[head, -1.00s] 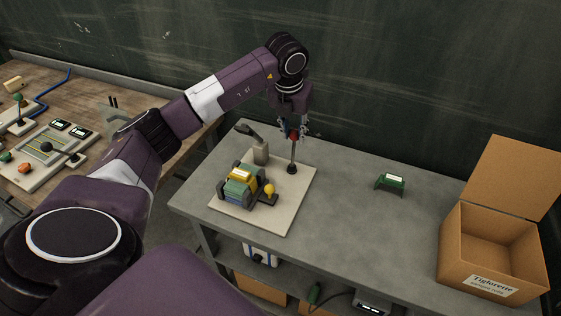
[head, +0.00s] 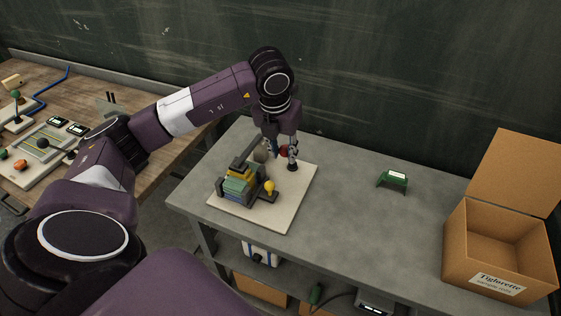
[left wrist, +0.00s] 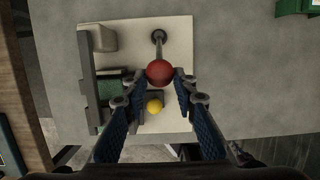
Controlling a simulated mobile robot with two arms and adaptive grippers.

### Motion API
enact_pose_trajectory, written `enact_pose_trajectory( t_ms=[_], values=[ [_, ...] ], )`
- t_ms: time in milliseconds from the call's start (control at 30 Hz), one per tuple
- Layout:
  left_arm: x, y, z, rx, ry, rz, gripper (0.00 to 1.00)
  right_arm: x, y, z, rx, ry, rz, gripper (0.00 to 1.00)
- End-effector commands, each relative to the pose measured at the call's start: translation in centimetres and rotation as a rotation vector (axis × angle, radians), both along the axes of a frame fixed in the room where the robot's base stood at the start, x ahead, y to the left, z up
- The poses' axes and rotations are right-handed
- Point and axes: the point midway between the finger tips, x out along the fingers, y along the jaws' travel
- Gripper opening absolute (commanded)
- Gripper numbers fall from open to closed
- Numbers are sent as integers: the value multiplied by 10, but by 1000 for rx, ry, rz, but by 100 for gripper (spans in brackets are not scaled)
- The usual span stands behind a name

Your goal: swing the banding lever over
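The banding lever is a thin dark rod with a red ball knob (head: 284,151), rising from a round black foot (head: 292,167) on a pale base plate (head: 285,212). My left gripper (head: 284,152) is around the knob, one finger on each side. In the left wrist view the red knob (left wrist: 159,72) sits between the fingertips, which appear to touch it. The rod leans away from upright. Beside it, a dark bar (head: 255,150) from a grey post slopes down over a stack of green and yellow pieces (head: 240,184). A yellow ball knob (head: 270,186) is at the front. My right gripper is out of view.
The plate lies on a grey table (head: 345,215). A small green stand (head: 393,180) and an open cardboard box (head: 497,256) are to the right, with clear tabletop between. A wooden bench (head: 95,135) with devices is at left. A dark wall (head: 420,80) stands behind.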

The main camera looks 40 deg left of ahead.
Motion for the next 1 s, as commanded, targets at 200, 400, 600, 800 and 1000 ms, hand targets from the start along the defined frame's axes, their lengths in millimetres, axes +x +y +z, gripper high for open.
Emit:
enact_pose_trajectory(
  t_ms=[200, 400, 600, 800, 1000],
  values=[
    [1, 0, 1, 0, -2, 0, 43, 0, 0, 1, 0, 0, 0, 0],
    [2, 0, 2, 0, -4, 1, 43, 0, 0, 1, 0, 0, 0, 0],
    [3, 0, 15, 0, -6, 1, 43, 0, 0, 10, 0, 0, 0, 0],
    [2, 0, 36, 0, -6, 1, 43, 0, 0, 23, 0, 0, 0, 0],
    [2, 0, 56, -1, -6, 0, 43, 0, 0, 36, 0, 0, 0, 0]
  ],
)
